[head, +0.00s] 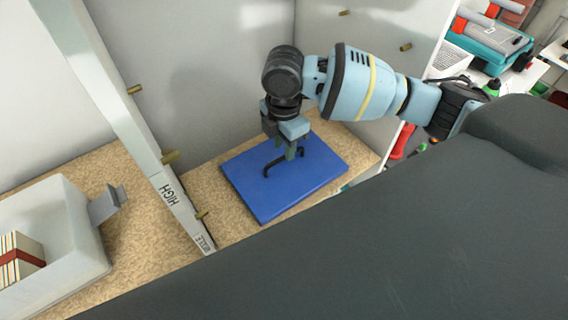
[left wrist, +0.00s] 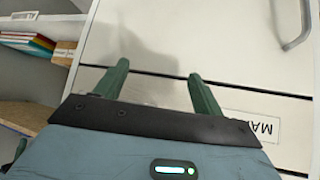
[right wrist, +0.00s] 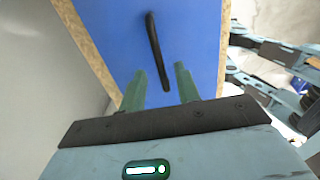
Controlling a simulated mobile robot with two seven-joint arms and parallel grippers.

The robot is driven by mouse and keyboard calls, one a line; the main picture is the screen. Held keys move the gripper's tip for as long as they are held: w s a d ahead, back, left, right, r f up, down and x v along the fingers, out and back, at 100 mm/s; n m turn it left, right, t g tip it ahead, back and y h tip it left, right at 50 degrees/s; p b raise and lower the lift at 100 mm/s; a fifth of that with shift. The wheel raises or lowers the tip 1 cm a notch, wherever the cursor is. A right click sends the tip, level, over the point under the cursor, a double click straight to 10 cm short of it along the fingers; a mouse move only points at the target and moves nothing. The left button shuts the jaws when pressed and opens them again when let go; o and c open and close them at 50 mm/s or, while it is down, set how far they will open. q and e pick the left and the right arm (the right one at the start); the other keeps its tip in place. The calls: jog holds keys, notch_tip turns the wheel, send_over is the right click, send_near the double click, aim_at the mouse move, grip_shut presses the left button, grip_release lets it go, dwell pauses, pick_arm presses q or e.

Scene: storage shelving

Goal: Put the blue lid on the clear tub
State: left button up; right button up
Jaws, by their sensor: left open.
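The blue lid (head: 310,182) lies flat on the speckled shelf board, in the bay right of the upright. It has a black bar handle (right wrist: 153,45) on top. My right gripper (head: 288,153) points down over the lid at the handle. In the right wrist view its fingers (right wrist: 160,72) are apart, with the handle's near end showing between them and a gap to each side. My left gripper (left wrist: 158,70) is open and empty before a white drawer front.
A white upright (head: 125,115) with brass pegs separates the two bays. The tub holds striped books or cards (head: 20,262), and a grey clip (head: 107,205) juts from its right side. White walls close the back and right of the lid's bay.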

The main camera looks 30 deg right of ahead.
aim_at(284, 162)
notch_tip(284, 162, down, 5)
jog(key=shift+d+f, duration=0.1)
grip_shut()
dwell(0.3)
